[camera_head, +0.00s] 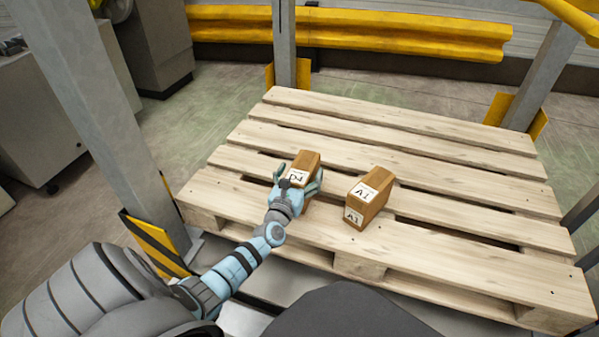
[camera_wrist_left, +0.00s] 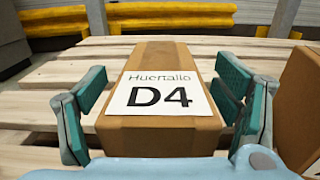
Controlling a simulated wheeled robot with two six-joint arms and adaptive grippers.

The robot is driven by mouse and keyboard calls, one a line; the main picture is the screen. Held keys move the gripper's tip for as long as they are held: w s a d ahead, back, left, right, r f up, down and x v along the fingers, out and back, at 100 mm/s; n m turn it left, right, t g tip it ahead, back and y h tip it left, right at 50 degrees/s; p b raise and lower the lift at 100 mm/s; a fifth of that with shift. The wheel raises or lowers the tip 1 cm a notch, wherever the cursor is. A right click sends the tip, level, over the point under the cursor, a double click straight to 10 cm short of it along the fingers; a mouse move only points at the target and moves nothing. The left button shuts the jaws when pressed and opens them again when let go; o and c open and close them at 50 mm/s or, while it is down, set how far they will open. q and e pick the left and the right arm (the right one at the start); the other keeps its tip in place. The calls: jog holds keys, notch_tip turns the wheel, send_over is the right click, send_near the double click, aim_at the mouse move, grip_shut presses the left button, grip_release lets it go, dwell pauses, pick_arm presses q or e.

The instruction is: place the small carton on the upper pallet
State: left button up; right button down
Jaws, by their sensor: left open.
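The small carton (camera_head: 305,161) is brown with a white label and sits on the slatted wooden pallet (camera_head: 400,160). In the left wrist view the carton (camera_wrist_left: 160,60) fills the middle, and its label reads "Huertalio D4". My left gripper (camera_head: 300,184) is at the carton's near end. Its two teal fingers stand on either side of the carton, open, with a visible gap at the left finger; the right finger is close to the carton's side. The carton's underside is hidden. My right gripper is not in view.
Grey posts rise at the left (camera_head: 95,100) and back (camera_head: 284,45). A yellow guard rail (camera_head: 400,38) runs behind. The pallet's far and right areas are clear.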

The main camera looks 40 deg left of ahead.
pick_arm(q)
jog(key=v, duration=1.2)
